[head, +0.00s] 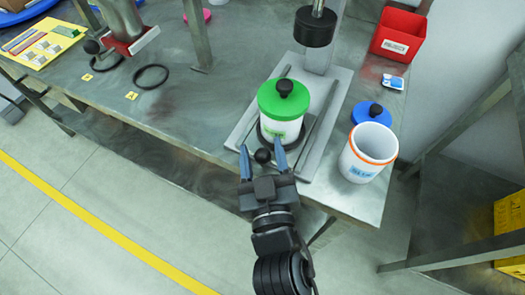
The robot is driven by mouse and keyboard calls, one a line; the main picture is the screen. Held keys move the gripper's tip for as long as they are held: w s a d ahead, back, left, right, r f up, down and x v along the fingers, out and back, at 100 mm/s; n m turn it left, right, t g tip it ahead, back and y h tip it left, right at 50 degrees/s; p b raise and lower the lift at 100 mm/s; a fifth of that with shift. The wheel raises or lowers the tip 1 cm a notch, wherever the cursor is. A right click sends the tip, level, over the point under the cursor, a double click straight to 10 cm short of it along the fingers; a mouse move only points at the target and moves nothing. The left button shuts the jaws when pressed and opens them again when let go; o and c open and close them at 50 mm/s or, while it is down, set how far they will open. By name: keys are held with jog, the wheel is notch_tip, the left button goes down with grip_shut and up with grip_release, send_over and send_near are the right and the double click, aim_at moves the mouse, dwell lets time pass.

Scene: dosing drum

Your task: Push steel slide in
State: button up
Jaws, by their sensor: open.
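The steel slide lies on the grey press base (238,132) between two rails; its plate is mostly hidden. A black ball knob (263,155) is at its near end. A white canister with a green lid (283,98) and a black lid knob stands upright on a dark round seat, below and in front of the black press head (314,27). My gripper (262,160) is open at the near edge of the base, with one blue finger on each side of the ball knob. I cannot tell whether the fingers touch it.
A white tub with an orange rim (367,153) stands right of the base, with a blue lid (371,113) behind it. A red bin (397,34) is at the back right. A red-and-grey fitting (130,42) and black rings (151,77) are left. The table between is clear.

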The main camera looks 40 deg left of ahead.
grip_shut()
dwell(0.3)
